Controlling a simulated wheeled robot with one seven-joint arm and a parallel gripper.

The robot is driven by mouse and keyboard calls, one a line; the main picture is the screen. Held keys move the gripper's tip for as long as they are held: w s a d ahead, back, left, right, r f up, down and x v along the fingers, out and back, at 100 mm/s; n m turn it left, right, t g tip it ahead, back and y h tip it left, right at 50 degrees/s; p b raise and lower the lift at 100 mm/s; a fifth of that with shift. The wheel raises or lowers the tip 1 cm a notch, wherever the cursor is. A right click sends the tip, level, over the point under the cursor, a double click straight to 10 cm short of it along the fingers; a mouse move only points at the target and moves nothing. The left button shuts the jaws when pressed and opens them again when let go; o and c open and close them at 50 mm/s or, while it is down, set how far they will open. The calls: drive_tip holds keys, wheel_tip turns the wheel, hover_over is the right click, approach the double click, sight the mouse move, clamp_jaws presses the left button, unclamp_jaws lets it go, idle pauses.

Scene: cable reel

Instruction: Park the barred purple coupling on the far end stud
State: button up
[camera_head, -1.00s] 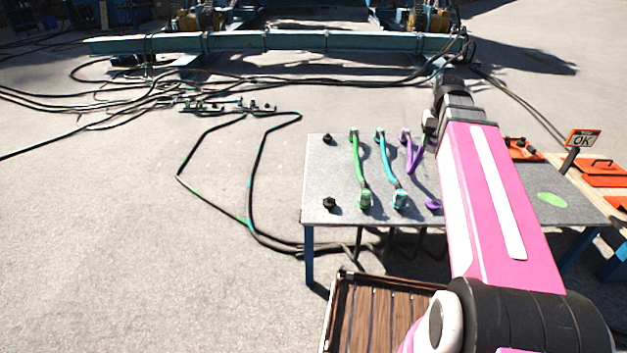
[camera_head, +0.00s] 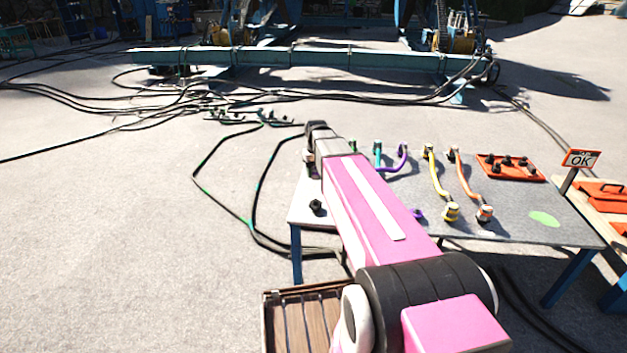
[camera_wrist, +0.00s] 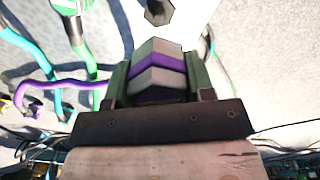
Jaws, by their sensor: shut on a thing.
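The barred purple coupling (camera_wrist: 158,78), grey with purple chevron bands, sits between the fingers of my gripper (camera_wrist: 156,88) in the wrist view, shut on it. A dark hexagonal stud (camera_wrist: 159,11) shows above it in that view, apart from it; I cannot tell which end stud it is. In the head view my gripper (camera_head: 311,168) is over the table's left end, mostly hidden by my arm. The near left stud (camera_head: 316,207) is bare; the far left one is hidden. The purple hose (camera_head: 394,166) runs towards the gripper behind my arm.
Green (camera_wrist: 85,12) and cyan (camera_wrist: 50,80) hoses lie close beside the gripper. Yellow (camera_head: 437,176) and orange (camera_head: 465,178) hoses span the table (camera_head: 510,222). A bare purple stud (camera_head: 417,214) is at the near edge. An orange tray (camera_head: 510,172) holds dark fittings.

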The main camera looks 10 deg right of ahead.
sight(316, 176)
drive_tip(key=shift+n, duration=0.3)
drive_tip(key=f, duration=0.1)
drive_tip(key=w+f, duration=0.1)
drive_tip(key=f, duration=0.1)
drive_tip(key=w+f, duration=0.1)
drive_tip(key=f, duration=0.1)
drive_tip(key=shift+f, duration=4.3)
drive_tip(key=shift+s+f, duration=0.1)
drive_tip(key=shift+f, duration=0.4)
drive_tip(key=o, duration=1.1)
wheel_tip(316, 176, up, 11)
drive_tip(key=shift+d+f, duration=0.1)
